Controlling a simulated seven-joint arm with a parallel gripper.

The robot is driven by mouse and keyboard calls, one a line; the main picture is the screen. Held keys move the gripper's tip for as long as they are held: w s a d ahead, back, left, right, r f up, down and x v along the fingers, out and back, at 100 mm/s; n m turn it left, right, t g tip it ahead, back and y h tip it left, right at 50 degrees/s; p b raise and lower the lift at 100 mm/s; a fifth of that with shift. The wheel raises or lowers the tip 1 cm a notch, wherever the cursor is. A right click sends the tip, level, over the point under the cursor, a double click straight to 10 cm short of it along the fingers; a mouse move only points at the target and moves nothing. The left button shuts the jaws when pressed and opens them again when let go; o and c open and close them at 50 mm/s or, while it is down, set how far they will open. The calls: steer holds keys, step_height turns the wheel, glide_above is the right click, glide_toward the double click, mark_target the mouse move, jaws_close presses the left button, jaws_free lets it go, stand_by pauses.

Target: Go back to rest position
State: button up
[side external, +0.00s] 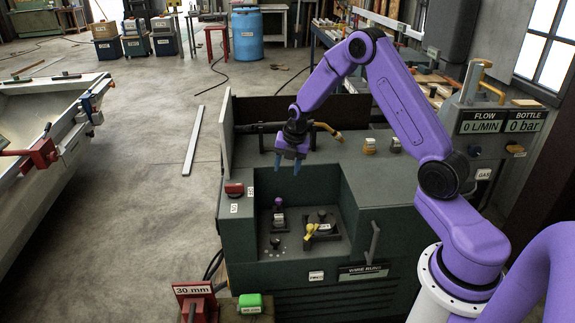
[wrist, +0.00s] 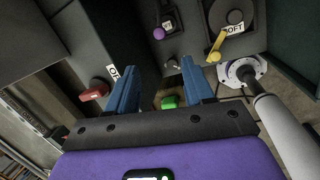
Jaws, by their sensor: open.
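My purple arm reaches over the dark green machine (side external: 385,190) from the right in the side external view. My gripper (side external: 287,171) hangs above the machine's recessed control panel, fingers pointing down. In the wrist view its two blue fingers (wrist: 155,85) stand apart with nothing between them that they touch. The gripper is open and empty. Below it on the panel are a purple-topped lever (side external: 279,204) and a dial with a yellow handle (side external: 311,231). They also show at the top of the wrist view. The gripper is apart from both.
A red switch (side external: 234,189) is on the machine's left ledge. A yellow-tipped torch (side external: 328,131) lies at the back. A green button box (side external: 250,304) and a red 30 mm block (side external: 194,293) stand at the front. Open floor (side external: 150,130) lies left.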

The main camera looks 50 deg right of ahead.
steer(key=shift+r, duration=0.15)
steer(key=s+a+r+m+g, duration=0.1)
steer(key=s+a+r+m, duration=0.2)
steer(key=s+a+r, duration=0.35)
steer(key=s+a+r+m, duration=0.25)
steer(key=s+a, duration=0.55)
steer(key=a, duration=0.4)
steer(key=s+r+m, duration=0.2)
steer(key=s+m, duration=0.1)
steer(key=s, duration=0.8)
steer(key=s+r+m+g, duration=0.1)
steer(key=s+r+m, duration=0.1)
steer(key=s, duration=1)
steer(key=shift+s+r+m, duration=0.15)
steer(key=shift+r+m, duration=0.25)
steer(key=shift+m, duration=0.35)
steer(key=shift+a, duration=0.1)
